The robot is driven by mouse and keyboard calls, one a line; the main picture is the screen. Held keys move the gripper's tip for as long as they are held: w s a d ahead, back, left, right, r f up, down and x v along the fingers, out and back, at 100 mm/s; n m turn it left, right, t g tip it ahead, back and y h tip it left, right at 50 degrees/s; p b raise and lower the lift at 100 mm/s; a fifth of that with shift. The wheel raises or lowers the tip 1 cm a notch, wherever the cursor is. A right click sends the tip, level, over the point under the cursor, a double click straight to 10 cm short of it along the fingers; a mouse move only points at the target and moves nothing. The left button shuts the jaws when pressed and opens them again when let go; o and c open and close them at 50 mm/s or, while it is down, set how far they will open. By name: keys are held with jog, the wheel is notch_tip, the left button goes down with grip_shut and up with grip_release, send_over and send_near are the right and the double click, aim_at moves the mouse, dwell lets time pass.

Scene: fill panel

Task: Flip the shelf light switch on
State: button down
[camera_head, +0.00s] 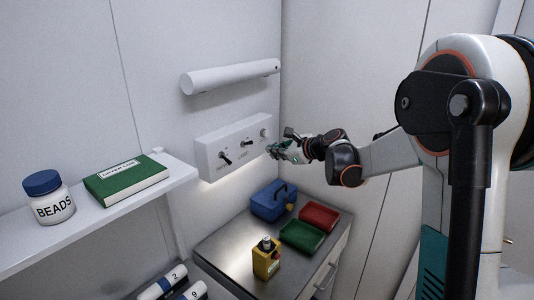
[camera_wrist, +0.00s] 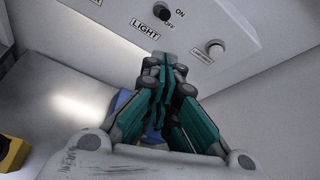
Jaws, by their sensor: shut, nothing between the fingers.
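A white switch panel (camera_head: 232,146) is on the wall, with two black toggles and a round knob. The light switch (camera_wrist: 162,12) is a black toggle above a LIGHT label, with ON and OFF marked beside it; the middle toggle (camera_head: 246,143) in the head view seems to be the same one. Its exact position is hard to tell. My gripper (camera_head: 272,151) is shut and empty, in front of the panel's lower right part. In the wrist view the closed fingertips (camera_wrist: 164,58) are just below the LIGHT label, apart from the toggle; contact with the panel cannot be told.
A white tube lamp (camera_head: 230,76) is above the panel. A white button (camera_wrist: 215,47) is right of the light switch. Below, the metal counter (camera_head: 222,248) holds a blue toolbox (camera_head: 272,203), red and green trays and a yellow box. A shelf is at left.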

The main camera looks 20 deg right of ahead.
jog(key=shift+w+r+v, duration=0.1)
jog(key=shift+r+v, duration=0.1)
jog(key=shift+v, duration=0.65)
jog(key=shift+w+r+v, duration=0.1)
jog(key=shift+r+v, duration=0.05)
jog(key=shift+v, duration=0.75)
